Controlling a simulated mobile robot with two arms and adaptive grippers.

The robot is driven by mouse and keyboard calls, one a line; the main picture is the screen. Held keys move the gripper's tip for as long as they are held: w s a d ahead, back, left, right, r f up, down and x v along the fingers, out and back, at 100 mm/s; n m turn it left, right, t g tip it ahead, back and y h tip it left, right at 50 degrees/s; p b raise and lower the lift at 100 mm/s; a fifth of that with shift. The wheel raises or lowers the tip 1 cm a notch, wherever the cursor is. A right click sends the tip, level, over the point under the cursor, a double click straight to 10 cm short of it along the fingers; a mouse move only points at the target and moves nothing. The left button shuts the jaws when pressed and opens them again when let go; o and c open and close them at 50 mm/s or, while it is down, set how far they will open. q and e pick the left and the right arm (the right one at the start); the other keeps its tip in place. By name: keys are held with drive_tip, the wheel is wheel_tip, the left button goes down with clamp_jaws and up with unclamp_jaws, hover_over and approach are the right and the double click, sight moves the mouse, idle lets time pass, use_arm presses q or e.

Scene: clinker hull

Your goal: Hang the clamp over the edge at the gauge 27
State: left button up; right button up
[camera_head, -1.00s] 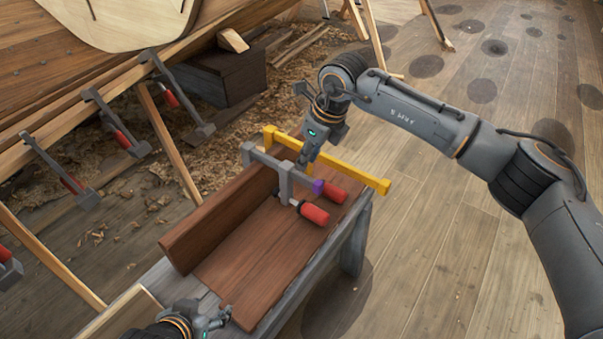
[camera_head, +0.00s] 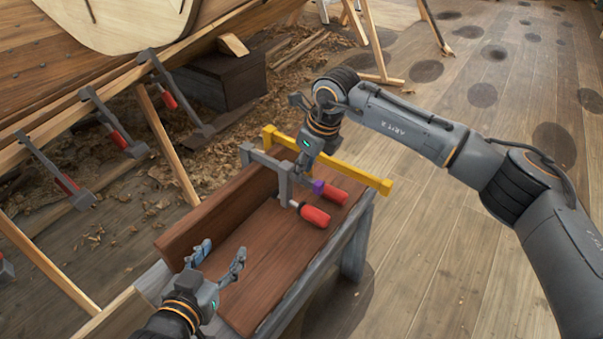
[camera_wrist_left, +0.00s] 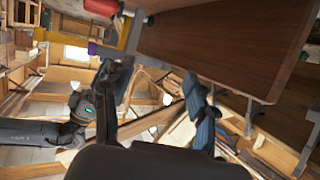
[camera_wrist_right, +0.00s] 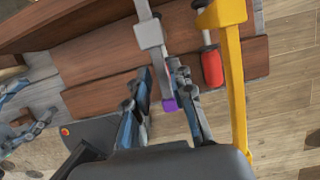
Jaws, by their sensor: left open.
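A grey clamp (camera_head: 265,159) with a red handle (camera_head: 314,216) and a purple bar end (camera_head: 318,187) is at the far end of the bench. My right gripper (camera_head: 303,162) is above it. In the right wrist view its fingers (camera_wrist_right: 164,85) close in on both sides of the grey bar, near the purple end (camera_wrist_right: 169,104). My left gripper (camera_head: 220,262) is open and empty over the near end of the bench; its spread fingers (camera_wrist_left: 155,85) show in the left wrist view. Several clamps (camera_head: 113,124) hang along the hull edge (camera_head: 70,115) at left. No gauge number is legible.
Brown boards (camera_head: 250,265) cover the bench, one standing on edge (camera_head: 215,215). Slanted wooden props (camera_head: 168,145) stand below the hull. A dark box (camera_head: 222,80) sits behind. The floor at right is clear.

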sight(281, 183)
drive_tip(key=shift+b+x, duration=0.45)
drive_tip(key=shift+x, duration=0.35)
use_arm(q)
wheel_tip(281, 183, up, 6)
drive_tip(key=w+d+t+h, duration=0.1)
drive_tip(key=t, duration=0.2)
drive_tip(key=shift+w+d+t, duration=0.15)
drive_tip(key=shift+w+t, duration=0.2)
drive_tip(key=shift+t, duration=0.05)
use_arm(e)
drive_tip(key=shift+a+f, duration=0.1)
drive_tip(key=shift+f, duration=0.2)
use_arm(q)
drive_tip(key=shift+r, duration=0.2)
use_arm(e)
drive_tip(key=shift+w+a, duration=0.3)
drive_tip(key=shift+a, duration=0.05)
drive_tip(key=shift+c, duration=0.4)
